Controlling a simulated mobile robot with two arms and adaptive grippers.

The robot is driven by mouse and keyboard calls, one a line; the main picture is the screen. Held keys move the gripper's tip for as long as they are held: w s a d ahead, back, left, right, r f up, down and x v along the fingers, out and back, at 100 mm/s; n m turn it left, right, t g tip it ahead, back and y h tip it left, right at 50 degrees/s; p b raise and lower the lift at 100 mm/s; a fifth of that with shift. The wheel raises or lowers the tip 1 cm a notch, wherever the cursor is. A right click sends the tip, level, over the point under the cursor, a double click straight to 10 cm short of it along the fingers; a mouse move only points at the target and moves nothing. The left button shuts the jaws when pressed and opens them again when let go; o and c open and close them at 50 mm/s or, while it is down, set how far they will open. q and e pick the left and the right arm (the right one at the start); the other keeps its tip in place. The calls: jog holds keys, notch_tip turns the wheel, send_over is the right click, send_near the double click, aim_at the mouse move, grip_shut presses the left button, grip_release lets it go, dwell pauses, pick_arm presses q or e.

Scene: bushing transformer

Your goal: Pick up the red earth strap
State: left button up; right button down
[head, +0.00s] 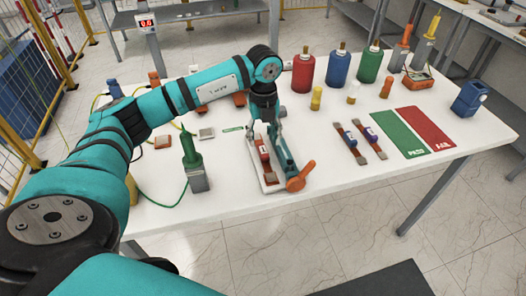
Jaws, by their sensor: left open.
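A red strap-like piece (265,158) lies along a white fixture plate (271,187) near the middle of the table. It appears to be the red earth strap, though it is small and partly covered. A teal lever with an orange knob (300,177) runs along its right side. My left gripper (267,143) points down over the far end of this piece, with its fingers apart. Whether the fingers touch it cannot be told. Two flat copper-coloured straps with blue middles (350,142) (371,139) lie side by side to the right. My right gripper is not seen.
A green-topped grey block (194,163) stands left of the fixture. Red (303,73), blue (338,69) and green (370,65) bottle-like cylinders stand behind it. Green (399,134) and red (425,128) mats and a blue container (468,98) are at right. The front right table is clear.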

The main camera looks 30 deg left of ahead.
aim_at(263, 149)
pick_arm(q)
jog(key=shift+s+f+p, duration=0.15)
jog(key=shift+f+p, duration=0.15)
jog(key=shift+f, duration=0.05)
notch_tip(263, 149, down, 4)
jog(key=shift+s+d+r+p, duration=0.1)
jog(key=shift+s+r+p, duration=0.1)
jog(key=shift+p, duration=0.5)
jog(key=shift+f, duration=0.4)
jog(key=c, duration=0.5)
jog(key=shift+w, duration=0.1)
grip_shut()
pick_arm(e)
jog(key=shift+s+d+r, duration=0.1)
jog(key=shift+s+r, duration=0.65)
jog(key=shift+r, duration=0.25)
